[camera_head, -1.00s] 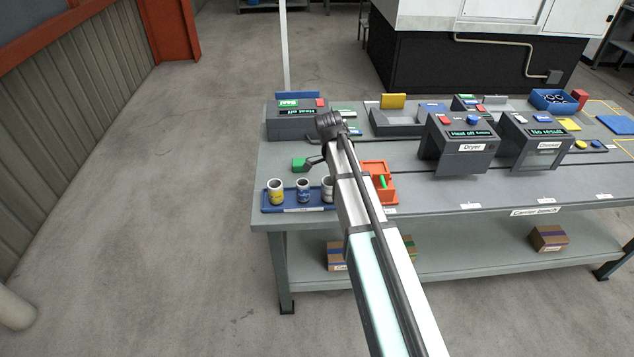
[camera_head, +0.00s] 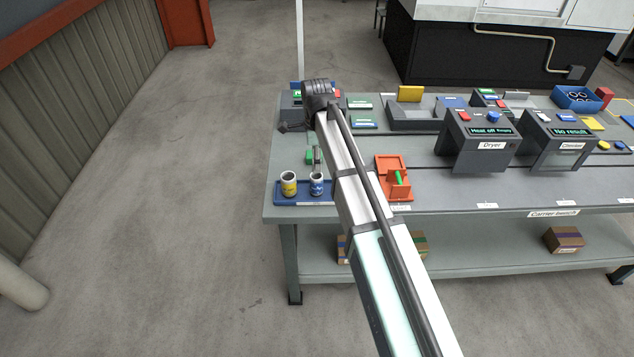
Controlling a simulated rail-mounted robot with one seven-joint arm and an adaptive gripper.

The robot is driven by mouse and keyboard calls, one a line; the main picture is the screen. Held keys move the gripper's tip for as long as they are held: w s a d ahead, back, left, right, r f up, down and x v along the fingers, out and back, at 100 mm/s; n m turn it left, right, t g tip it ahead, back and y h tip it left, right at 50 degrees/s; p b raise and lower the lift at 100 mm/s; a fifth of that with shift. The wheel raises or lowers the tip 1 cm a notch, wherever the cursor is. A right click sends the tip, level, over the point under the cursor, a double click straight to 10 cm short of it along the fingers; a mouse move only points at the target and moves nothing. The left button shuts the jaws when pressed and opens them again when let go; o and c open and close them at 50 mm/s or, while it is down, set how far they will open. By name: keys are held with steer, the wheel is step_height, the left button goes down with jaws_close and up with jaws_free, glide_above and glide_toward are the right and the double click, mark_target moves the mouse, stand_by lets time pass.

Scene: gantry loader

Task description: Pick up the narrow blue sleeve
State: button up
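The narrow blue sleeve (camera_head: 316,185) looks to be the small pale cylinder with a blue band. It stands upright in the blue tray (camera_head: 291,203) at the front left of the bench. A wider pale sleeve with a yellow band (camera_head: 289,184) stands to its left. My arm covers the right part of the tray. My gripper (camera_head: 285,128) is a small dark shape at the left of my wrist, in front of the heat unit at the back left. It is well behind the tray and apart from the sleeves. Its fingers are too small to read.
A small green piece (camera_head: 311,155) is behind the blue-banded sleeve. An orange fixture (camera_head: 393,187) with a green part is right of my arm. The dryer (camera_head: 480,138) and checker (camera_head: 553,140) stand further right on the bench (camera_head: 440,196). Floor left of the bench is clear.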

mark_target(316, 181)
steer(key=shift+w+f+p, duration=0.15)
steer(key=shift+f+p, duration=1.65)
steer(key=shift+f, duration=3.5)
jaws_close()
